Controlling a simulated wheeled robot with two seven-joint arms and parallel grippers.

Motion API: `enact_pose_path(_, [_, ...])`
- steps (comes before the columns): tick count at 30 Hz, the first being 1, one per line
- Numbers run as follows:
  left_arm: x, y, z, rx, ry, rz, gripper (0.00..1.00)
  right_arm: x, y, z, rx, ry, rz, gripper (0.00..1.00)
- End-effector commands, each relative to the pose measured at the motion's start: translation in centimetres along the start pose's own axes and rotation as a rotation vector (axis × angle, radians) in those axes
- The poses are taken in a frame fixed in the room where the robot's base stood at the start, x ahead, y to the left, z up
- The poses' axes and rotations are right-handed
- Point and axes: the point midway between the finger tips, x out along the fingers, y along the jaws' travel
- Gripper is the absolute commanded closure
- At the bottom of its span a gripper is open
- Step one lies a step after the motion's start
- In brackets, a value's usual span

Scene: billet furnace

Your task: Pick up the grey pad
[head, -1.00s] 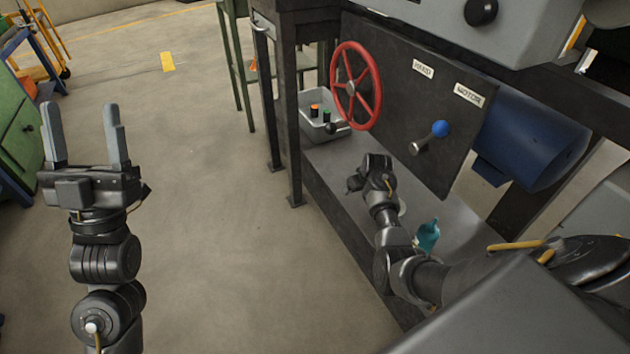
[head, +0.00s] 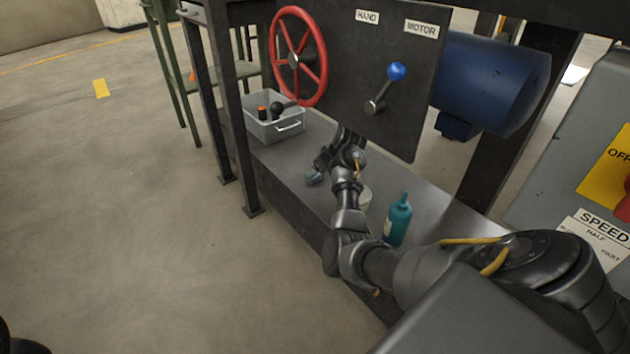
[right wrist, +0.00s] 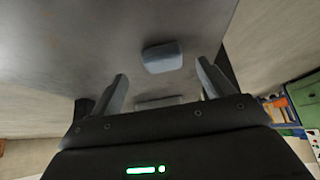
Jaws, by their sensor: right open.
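The grey pad (right wrist: 162,56) is a small rounded block lying on a grey surface in the right wrist view. My right gripper (right wrist: 163,72) is open, with one finger to each side of the pad's line. The pad shows just beyond the fingertips, with no contact visible. In the head view my right gripper (head: 328,163) is low over the metal shelf (head: 290,160), below the dark panel. A small grey-blue shape there could be a fingertip or the pad; I cannot tell. My left gripper is out of view.
A grey bin (head: 274,127) with small items stands at the shelf's far end. A teal bottle (head: 398,222) and a pale cup (head: 364,198) stand near my right arm. A red handwheel (head: 299,57) and a blue-knobbed lever (head: 385,88) are above. Open floor lies left.

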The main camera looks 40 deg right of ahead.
Motion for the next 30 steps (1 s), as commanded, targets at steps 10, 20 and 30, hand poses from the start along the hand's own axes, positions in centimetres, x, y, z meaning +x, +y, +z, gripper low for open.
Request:
enact_pose_path(10, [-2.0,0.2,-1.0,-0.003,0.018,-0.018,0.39,3.4,-0.2,0.1,0.0,0.001,0.001,0.2])
enact_pose_path(20, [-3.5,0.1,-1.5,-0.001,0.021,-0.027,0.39,5.2,-0.3,-0.3,0.0,0.001,0.002,0.2])
enact_pose_path(30, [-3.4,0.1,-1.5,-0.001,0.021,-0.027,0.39,5.2,-0.3,-0.3,0.0,0.0,0.002,0.42])
